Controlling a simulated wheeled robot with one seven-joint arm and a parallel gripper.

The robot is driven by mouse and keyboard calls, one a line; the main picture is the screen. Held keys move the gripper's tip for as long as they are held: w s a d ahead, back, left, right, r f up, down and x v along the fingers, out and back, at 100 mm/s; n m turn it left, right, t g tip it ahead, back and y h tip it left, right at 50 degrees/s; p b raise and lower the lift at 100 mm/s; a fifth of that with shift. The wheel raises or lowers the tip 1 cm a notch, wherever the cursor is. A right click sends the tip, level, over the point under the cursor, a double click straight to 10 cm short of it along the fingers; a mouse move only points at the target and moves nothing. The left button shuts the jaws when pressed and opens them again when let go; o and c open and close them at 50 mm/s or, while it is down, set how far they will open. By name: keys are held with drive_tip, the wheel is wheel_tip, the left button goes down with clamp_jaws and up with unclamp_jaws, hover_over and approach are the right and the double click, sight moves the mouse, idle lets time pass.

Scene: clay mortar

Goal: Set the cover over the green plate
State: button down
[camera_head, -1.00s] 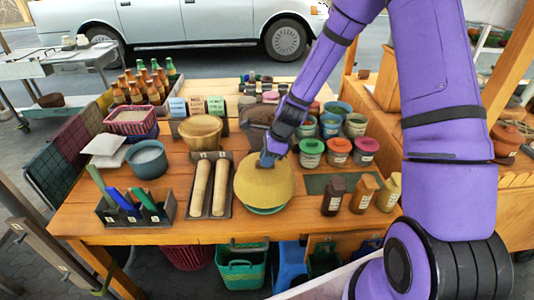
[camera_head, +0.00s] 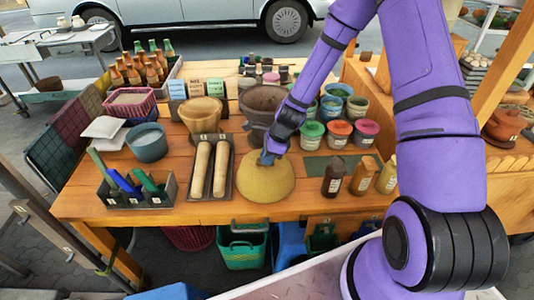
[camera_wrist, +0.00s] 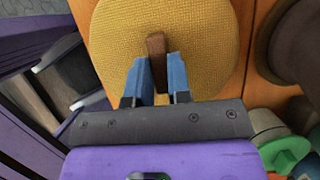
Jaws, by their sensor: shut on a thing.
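The cover (camera_head: 265,184) is a yellow woven dome with a brown handle, near the table's front edge in the head view. My gripper (camera_head: 268,158) is at its top. In the wrist view my gripper (camera_wrist: 160,78) has its blue fingers shut on the brown handle (camera_wrist: 156,48), with the cover (camera_wrist: 200,35) spreading out beyond them. The cover looks level and low at the tabletop. The green plate is not visible now; the cover hides the spot where its rim showed before. Whether the cover's rim touches the table cannot be told.
A dark tray with two rolling pins (camera_head: 220,168) stands close on the left of the cover. A grey mortar (camera_head: 262,104) is behind it. Lidded jars (camera_head: 338,128) and small bottles (camera_head: 361,176) stand to the right. The table's front edge (camera_head: 290,212) is close.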

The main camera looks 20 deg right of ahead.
idle(0.4)
drive_tip(key=c, duration=1)
unclamp_jaws()
drive_tip(key=v, duration=1)
drive_tip(key=shift+d+r, duration=0.15)
drive_tip(key=shift+r, duration=0.15)
